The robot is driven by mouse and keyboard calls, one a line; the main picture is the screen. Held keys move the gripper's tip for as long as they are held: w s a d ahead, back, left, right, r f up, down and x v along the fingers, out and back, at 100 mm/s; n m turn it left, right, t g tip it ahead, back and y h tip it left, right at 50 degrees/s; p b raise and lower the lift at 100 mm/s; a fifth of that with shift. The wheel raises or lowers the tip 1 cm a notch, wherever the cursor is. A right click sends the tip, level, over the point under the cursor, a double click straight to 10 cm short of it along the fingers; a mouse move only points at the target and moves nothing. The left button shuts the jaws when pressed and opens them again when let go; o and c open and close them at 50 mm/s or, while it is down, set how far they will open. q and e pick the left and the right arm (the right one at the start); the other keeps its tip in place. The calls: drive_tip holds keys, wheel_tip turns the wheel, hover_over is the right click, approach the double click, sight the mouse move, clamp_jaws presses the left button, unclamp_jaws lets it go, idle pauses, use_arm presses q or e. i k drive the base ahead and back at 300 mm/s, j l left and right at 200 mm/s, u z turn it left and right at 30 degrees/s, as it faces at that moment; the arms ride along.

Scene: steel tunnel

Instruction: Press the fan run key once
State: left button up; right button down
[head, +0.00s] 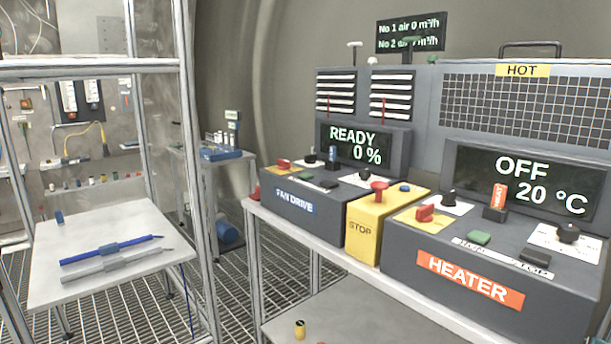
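The fan drive box (335,215) stands on a bench at the centre, with a blue "FAN DRIVE" label. Its display (362,147) reads "READY 0 %". On its sloped top are a small green key (303,177), likely the run key, and a dark key (329,184) to its right; any lettering by them is too small to read. A red switch (284,163), a black knob (311,156) and a blue upright part (333,155) sit behind the keys. Neither of my grippers is in view.
A yellow stop box (363,233) with a red button (379,187) stands right of the fan drive. The heater box (455,262) further right reads "OFF 20 °C" and has its own green key (480,238). A metal frame post (190,150) stands at left.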

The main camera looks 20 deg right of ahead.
sight(306, 176)
drive_tip(key=i+j+z, duration=0.1)
drive_tip(key=i+j, duration=0.15)
drive_tip(key=i, duration=0.25)
drive_tip(key=i+j+z, duration=0.1)
drive_tip(key=i+j, duration=0.2)
drive_tip(key=i, duration=0.15)
